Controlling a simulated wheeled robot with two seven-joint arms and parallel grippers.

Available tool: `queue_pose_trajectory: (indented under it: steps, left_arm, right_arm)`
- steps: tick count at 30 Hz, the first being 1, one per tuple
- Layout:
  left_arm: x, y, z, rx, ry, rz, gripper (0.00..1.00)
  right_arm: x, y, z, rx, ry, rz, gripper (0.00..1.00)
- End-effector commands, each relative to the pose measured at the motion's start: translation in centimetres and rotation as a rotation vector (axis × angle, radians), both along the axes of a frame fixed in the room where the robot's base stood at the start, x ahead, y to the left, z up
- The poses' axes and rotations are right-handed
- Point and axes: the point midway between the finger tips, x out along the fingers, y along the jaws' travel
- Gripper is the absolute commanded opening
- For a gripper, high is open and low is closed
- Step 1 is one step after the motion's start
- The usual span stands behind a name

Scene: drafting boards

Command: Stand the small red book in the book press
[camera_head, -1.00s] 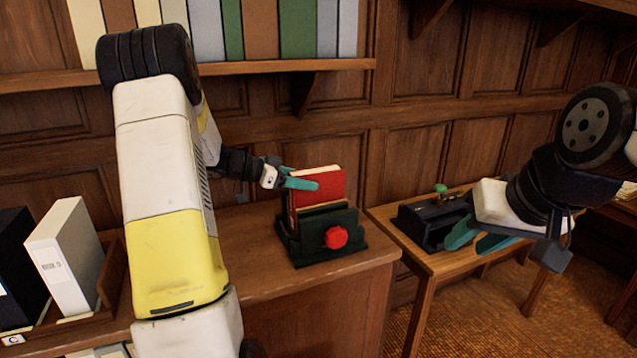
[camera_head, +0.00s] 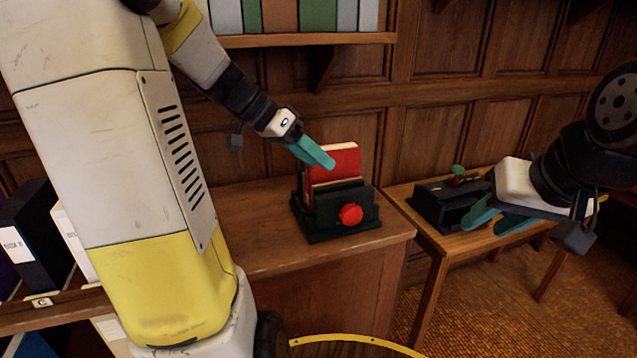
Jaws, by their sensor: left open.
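The small red book (camera_head: 342,163) stands upright in the dark green book press (camera_head: 328,216), between its plates. Its lower part is hidden by the press's front plate. The press has a red knob (camera_head: 350,214) on its front and sits on the wooden cabinet top. My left gripper (camera_head: 317,156) is open, with teal fingers at the upper left of the book, in front of it in the picture. I cannot tell whether a finger touches the book. My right gripper (camera_head: 506,221) has its teal fingers apart and empty, in front of the small side table.
A black device with a green knob (camera_head: 450,203) stands on the side table (camera_head: 405,192) at right. Dark and white binders (camera_head: 35,240) stand at the far left. A shelf of books (camera_head: 300,40) runs above. The cabinet top left of the press is clear.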

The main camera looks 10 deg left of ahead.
Motion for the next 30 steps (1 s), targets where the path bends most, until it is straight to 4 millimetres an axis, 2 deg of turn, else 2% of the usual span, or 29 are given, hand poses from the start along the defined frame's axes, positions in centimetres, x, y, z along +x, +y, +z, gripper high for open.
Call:
queue_pose_trajectory:
  steps: [1, 6, 9, 12, 18, 30]
  left_arm:
    - [-2.5, -1.5, 0.6, 0.049, 0.045, 0.037, 0.54]
    - [-9.6, -3.3, 0.7, 0.197, 0.15, 0.268, 0.54]
    - [-12.4, -3.2, 0.6, 0.239, 0.143, 0.414, 0.54]
    - [-14.2, -3.0, 0.5, 0.248, 0.115, 0.53, 0.54]
    - [-15.4, -2.6, 0.5, 0.231, 0.08, 0.642, 0.54]
    - [-15.5, -2.5, 0.5, 0.228, 0.081, 0.652, 0.54]
  right_arm:
    - [0.0, 0.0, 0.0, 0.0, 0.0, 0.0, 0.36]
    - [0.0, 0.0, 0.0, 0.0, 0.0, 0.0, 0.36]
    - [0.0, 0.0, 0.0, 0.0, 0.0, 0.0, 0.36]
    - [0.0, 0.0, 0.0, 0.0, 0.0, 0.0, 0.36]
    - [0.0, 0.0, 0.0, 0.0, 0.0, 0.0, 0.36]
    - [0.0, 0.0, 0.0, 0.0, 0.0, 0.0, 0.36]
